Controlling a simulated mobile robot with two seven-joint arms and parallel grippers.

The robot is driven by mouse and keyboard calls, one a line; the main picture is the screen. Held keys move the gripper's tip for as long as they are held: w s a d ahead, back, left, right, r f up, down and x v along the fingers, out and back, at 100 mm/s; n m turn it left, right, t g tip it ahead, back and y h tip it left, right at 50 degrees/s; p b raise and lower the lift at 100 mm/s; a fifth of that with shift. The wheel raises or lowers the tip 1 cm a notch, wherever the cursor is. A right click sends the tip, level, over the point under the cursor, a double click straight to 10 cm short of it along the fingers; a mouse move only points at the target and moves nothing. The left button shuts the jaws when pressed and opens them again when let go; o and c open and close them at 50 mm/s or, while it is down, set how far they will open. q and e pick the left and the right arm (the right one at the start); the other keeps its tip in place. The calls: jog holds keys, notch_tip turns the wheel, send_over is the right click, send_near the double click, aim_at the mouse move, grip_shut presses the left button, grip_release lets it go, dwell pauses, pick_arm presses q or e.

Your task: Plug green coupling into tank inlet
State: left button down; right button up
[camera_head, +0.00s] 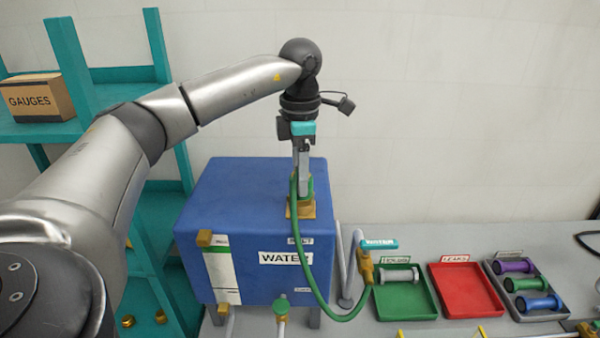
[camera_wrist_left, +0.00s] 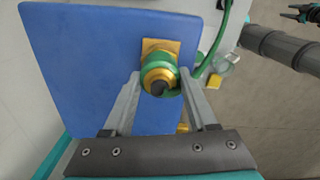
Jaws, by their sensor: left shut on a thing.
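The blue water tank (camera_head: 215,205) stands on the grey bench and also fills much of the left wrist view (camera_wrist_left: 90,60). Its brass inlet (camera_head: 302,209) is on top near the right edge, and its square plate shows in the left wrist view (camera_wrist_left: 172,46). My left gripper (camera_head: 302,178) points down over the inlet, shut on the green coupling (camera_head: 295,190). The coupling (camera_wrist_left: 158,62) shows between the fingertips in the left wrist view, in line with the inlet. The fingers partly hide where they meet, so I cannot tell if it is seated.
The green hose (camera_head: 317,275) loops from the coupling past the tank front. A teal-handled valve (camera_head: 378,244) stands to the right. Beyond it are a green tray (camera_head: 418,306), a red tray (camera_head: 467,289) and a dark tray with several spools (camera_head: 521,283). Teal shelving (camera_head: 75,125) stands left.

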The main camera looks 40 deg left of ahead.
pick_arm(q)
jog(key=shift+c, duration=0.6)
grip_release()
jog(key=shift+r, duration=0.45)
notch_tip(320, 180, up, 5)
jog(key=shift+r, duration=0.1)
notch_tip(320, 180, up, 9)
jog(key=p, duration=0.2)
